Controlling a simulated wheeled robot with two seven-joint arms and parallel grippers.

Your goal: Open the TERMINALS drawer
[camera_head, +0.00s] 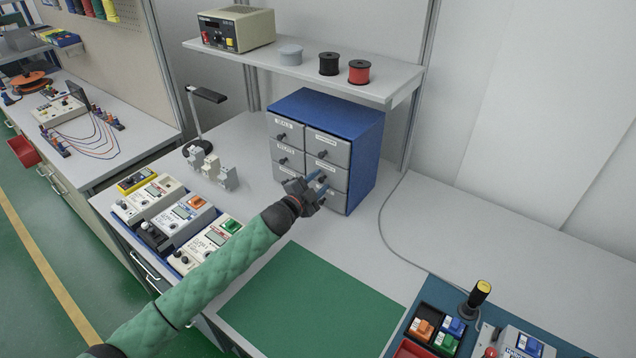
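A blue cabinet (362,150) with two columns of grey drawers stands on the bench. The drawer fronts look flush and closed. The drawers carry white labels, too small to read surely, so I cannot tell which one says TERMINALS. My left gripper (321,184) is in front of the right column, at about the middle and lower drawers. Its two blue fingers point at the cabinet with a gap between them. The gripper hides part of the lower drawers, and I cannot tell whether it touches a knob. My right gripper is not in view.
A shelf (300,68) with a power supply (237,28) and spools (329,64) hangs above the cabinet. Meters (185,215) stand left of my arm. A green mat (310,305) lies clear in front.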

